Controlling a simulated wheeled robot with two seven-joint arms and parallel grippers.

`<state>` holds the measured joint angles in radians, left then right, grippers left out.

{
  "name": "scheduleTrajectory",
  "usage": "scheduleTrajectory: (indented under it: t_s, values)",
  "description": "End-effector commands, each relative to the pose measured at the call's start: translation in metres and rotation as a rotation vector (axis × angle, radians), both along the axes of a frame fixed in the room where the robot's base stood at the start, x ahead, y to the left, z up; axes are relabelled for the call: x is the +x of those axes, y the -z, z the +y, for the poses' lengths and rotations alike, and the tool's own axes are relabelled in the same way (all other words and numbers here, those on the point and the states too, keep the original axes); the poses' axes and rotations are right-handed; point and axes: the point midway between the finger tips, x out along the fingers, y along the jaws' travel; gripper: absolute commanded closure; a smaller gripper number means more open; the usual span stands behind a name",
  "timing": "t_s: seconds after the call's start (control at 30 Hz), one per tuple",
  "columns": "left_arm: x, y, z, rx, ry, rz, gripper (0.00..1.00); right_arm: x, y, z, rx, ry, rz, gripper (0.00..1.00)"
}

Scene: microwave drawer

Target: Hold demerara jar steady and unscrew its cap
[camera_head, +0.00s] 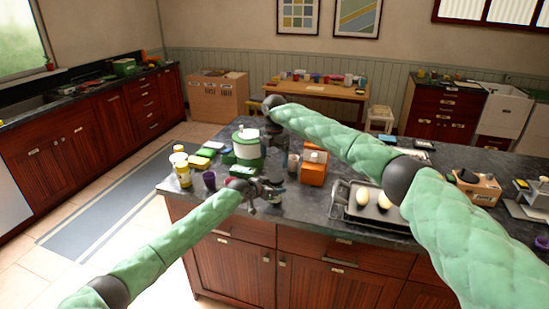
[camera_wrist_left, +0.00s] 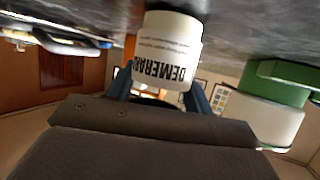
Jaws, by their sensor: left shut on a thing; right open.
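The demerara jar (camera_wrist_left: 168,48) is a white jar with dark "DEMERARA" lettering, seen large in the left wrist view. My left gripper (camera_wrist_left: 155,95) has its two blue fingers on either side of the jar and is shut on it. In the head view my left gripper (camera_head: 264,194) is low over the counter near its front edge, and the jar is too small and covered there to make out well. The jar's cap cannot be made out. My right gripper (camera_head: 277,138) hangs from its wrist above the counter, behind the left one; it is open, its fingertips hard to see.
Yellow jars (camera_head: 182,170) and a purple cup (camera_head: 209,180) are left.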

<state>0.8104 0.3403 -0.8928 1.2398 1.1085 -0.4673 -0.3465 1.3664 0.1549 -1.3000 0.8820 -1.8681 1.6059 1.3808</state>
Motion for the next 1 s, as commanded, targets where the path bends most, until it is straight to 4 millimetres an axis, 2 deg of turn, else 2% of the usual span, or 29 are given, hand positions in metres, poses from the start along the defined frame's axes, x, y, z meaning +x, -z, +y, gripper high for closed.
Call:
scheduleTrajectory:
  t_s: [0.1, 0.3, 0.57, 0.77, 1.0]
  values:
    - [0.0, 0.001, 0.0, 0.001, 0.0, 0.001, 1.0, -0.001, 0.0, -0.002, -0.01, 0.151, 0.005, 0.17]
    - [0.0, 0.0, 0.0, 0.001, 0.0, 0.001, 1.0, -0.002, 0.0, -0.003, -0.017, 0.338, 0.01, 0.17]
    - [0.0, 0.0, 0.0, 0.0, 0.0, 0.0, 1.0, -0.002, 0.003, -0.003, -0.017, 0.414, 0.012, 0.17]
    - [0.0, 0.0, 0.0, 0.0, 0.0, 0.0, 1.0, -0.002, 0.019, -0.003, -0.018, 0.412, 0.013, 0.17]
    - [0.0, 0.0, 0.0, 0.0, 0.0, 0.0, 1.0, -0.002, 0.052, -0.003, -0.017, 0.412, 0.013, 0.17]
